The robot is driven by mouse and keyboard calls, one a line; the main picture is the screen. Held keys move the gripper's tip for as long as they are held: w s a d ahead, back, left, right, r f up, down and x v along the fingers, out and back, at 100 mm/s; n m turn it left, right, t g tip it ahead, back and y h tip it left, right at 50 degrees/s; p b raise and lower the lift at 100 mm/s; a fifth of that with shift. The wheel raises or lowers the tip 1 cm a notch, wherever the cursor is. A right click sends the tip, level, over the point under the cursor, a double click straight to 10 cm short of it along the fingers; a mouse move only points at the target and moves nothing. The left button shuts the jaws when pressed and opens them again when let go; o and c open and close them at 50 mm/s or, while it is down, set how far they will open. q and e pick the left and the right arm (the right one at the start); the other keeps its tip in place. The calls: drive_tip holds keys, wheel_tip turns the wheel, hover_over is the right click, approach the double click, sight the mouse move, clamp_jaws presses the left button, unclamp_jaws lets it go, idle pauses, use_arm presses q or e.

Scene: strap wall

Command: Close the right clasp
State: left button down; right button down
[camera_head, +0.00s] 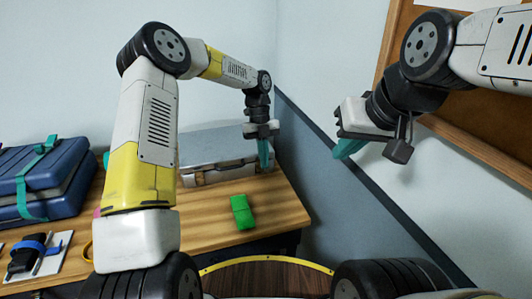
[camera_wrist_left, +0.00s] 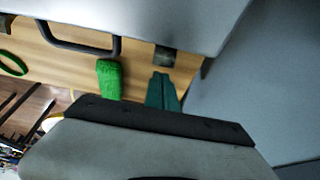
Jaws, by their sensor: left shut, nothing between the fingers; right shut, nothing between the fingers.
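A grey case (camera_head: 222,172) with a closed lid stands at the back of the wooden table. In the left wrist view, the case (camera_wrist_left: 215,12) fills the top, with its dark handle (camera_wrist_left: 118,47) at the front. A small dark patch, apparently the right clasp (camera_wrist_left: 165,56), sits right of the handle; I cannot tell its latch position. My left gripper (camera_head: 264,154) is shut and empty in front of the case's right end. Its teal fingers (camera_wrist_left: 162,92) appear just below the clasp in the wrist view, apparently apart from it. My right gripper (camera_head: 348,148) is shut and empty, raised by the wall.
A green block (camera_head: 242,212) lies on the table (camera_head: 280,206) in front of the case. A blue case (camera_head: 42,180) with a teal strap stands at the left, with a small board (camera_head: 58,246) before it. The wall closes off the right side. A corkboard (camera_head: 395,50) hangs there.

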use_arm(q)
drive_tip(key=shift+s+r, duration=0.2)
drive_tip(key=shift+r, duration=0.7)
drive_tip(key=v, duration=0.7)
drive_tip(key=shift+r, duration=0.4)
drive_tip(key=shift+w, duration=0.1)
